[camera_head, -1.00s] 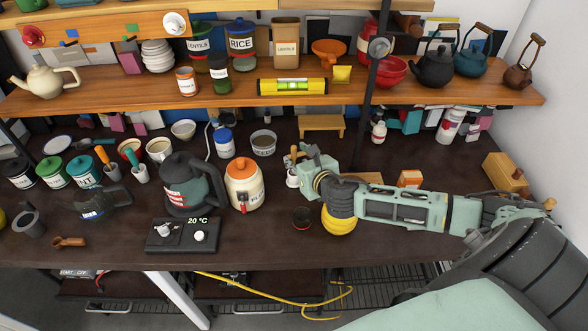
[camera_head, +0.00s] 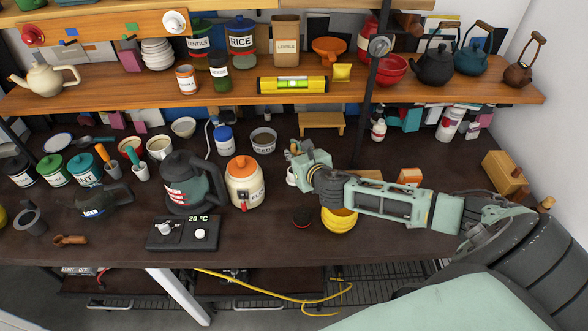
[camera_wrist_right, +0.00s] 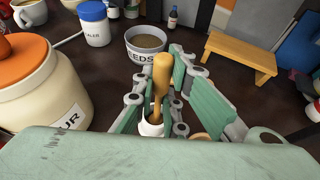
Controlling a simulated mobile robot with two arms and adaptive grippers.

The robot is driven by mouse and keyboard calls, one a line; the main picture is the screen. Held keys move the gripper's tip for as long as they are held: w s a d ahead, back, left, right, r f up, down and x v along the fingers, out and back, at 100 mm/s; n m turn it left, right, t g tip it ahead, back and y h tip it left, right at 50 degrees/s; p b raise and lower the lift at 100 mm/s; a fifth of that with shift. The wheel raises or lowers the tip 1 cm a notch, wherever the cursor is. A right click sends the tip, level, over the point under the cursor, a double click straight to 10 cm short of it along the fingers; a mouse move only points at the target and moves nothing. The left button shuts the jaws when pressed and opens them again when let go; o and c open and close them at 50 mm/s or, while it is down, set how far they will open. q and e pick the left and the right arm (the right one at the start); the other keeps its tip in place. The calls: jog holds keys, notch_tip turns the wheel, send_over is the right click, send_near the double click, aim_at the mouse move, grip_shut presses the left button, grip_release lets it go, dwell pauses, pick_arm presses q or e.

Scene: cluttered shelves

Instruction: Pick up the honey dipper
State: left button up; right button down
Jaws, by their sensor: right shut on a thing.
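The honey dipper (camera_wrist_right: 161,76) shows in the right wrist view as a light wooden handle standing up out of a small white pot (camera_wrist_right: 150,127). My right gripper (camera_wrist_right: 158,92) has its fingers on both sides of the handle and is shut on it. The dipper's lower end is hidden in the pot. My left gripper is not in view.
A cream jar with an orange lid (camera_head: 245,182) stands close left of the gripper. A bowl of seeds (camera_head: 263,142) is behind it, and a small wooden stand (camera_head: 322,121) is at the back.

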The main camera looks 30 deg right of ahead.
jog(key=shift+r, duration=0.1)
dwell(0.3)
notch_tip(320, 180, up, 10)
jog(key=shift+f, duration=0.15)
jog(key=c, duration=2.4)
grip_release()
jog(key=shift+c, duration=0.2)
grip_shut()
